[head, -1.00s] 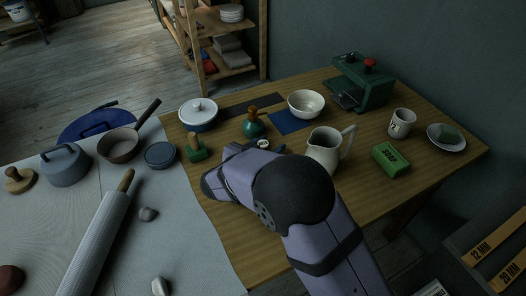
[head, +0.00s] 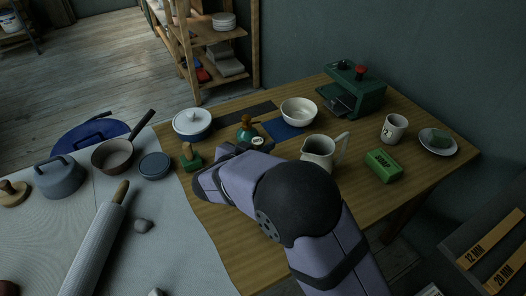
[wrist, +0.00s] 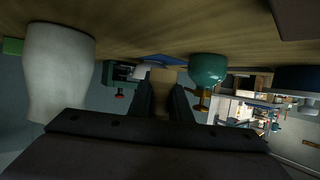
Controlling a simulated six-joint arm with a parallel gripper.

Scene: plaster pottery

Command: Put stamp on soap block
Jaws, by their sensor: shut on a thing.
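My gripper (head: 238,150) is low over the wooden table, partly hidden by my own arm in the head view. In the wrist view its jaws (wrist: 165,95) are shut on a tan wooden piece (wrist: 163,77), seemingly the stamp. A small pale disc with dark marks (head: 258,141) shows just beyond the fingers in the head view and seems part of it. The green soap block (head: 383,165), lettered SOAP, lies on the table to the right, beyond the cream jug. Its edge seems to show in the wrist view (wrist: 12,45). The gripper is well apart from it.
The cream jug (head: 318,152) stands between my gripper and the soap block. A teal bottle (head: 246,132), green wooden-handled tool (head: 190,157), lidded pot (head: 192,122) and bowl (head: 298,111) stand near. A mug (head: 394,128), saucer (head: 452,151) and green press (head: 365,94) are further right.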

